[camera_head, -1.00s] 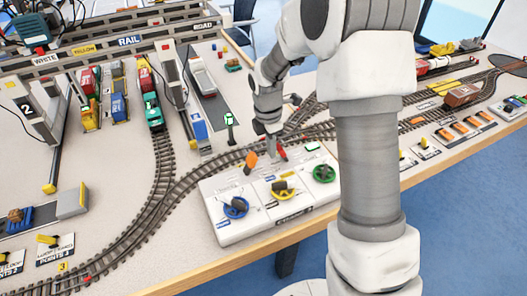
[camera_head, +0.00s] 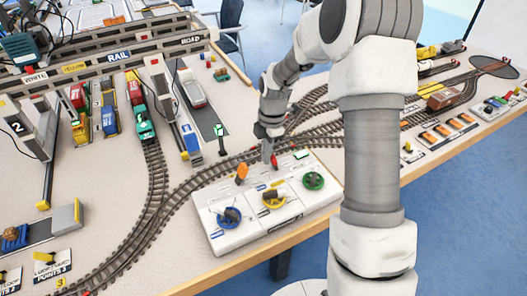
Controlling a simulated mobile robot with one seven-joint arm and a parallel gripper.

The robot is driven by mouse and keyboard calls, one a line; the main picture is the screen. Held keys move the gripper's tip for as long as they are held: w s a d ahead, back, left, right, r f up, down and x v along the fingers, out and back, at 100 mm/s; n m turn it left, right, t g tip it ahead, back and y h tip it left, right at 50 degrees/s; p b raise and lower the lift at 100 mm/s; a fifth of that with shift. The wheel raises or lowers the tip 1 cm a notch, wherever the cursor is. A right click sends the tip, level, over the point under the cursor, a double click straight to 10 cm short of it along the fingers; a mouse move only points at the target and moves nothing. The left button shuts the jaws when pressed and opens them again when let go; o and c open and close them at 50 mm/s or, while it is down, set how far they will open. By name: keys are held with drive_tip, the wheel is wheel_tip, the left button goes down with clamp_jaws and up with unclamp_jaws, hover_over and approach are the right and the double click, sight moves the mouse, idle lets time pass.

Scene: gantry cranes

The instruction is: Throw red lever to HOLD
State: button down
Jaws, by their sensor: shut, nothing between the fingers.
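The red lever (camera_head: 274,161) stands at the back of the white control box (camera_head: 222,244), right of an orange lever (camera_head: 241,173). My gripper (camera_head: 269,158) points down at the red lever, at its left side. The fingers look closed, with nothing seen between them. They are very close to the lever or touching it; I cannot tell which. The small markings beside the lever are too small to read, so its set position is unclear.
Blue (camera_head: 229,217), yellow (camera_head: 273,197) and green (camera_head: 313,180) handwheels sit on the front of the box. Curved railway track (camera_head: 190,193) runs behind it. A signal post (camera_head: 220,138) with a green top stands behind left. Gantry cranes (camera_head: 118,57) span the back left.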

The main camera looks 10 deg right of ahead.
drive_tip(key=shift+w+d+r+g+y+p, duration=0.15)
drive_tip(key=shift+d+r+y+p, duration=0.05)
drive_tip(key=shift+d+y+p, duration=0.35)
drive_tip(key=shift+w+d+r+g+y+p, duration=0.1)
drive_tip(key=shift+d+r+g+y+p, duration=0.1)
drive_tip(key=shift+d+y+p, duration=0.3)
drive_tip(key=y, duration=0.1)
drive_tip(key=d+y, duration=0.1)
drive_tip(key=y, duration=0.1)
drive_tip(key=shift+w+d+g, duration=0.2)
drive_tip(key=shift+w+g, duration=0.05)
drive_tip(key=shift+g, duration=0.1)
drive_tip(key=shift+r+p, duration=0.65)
drive_tip(key=shift+r, duration=0.15)
drive_tip(key=shift+a, duration=0.1)
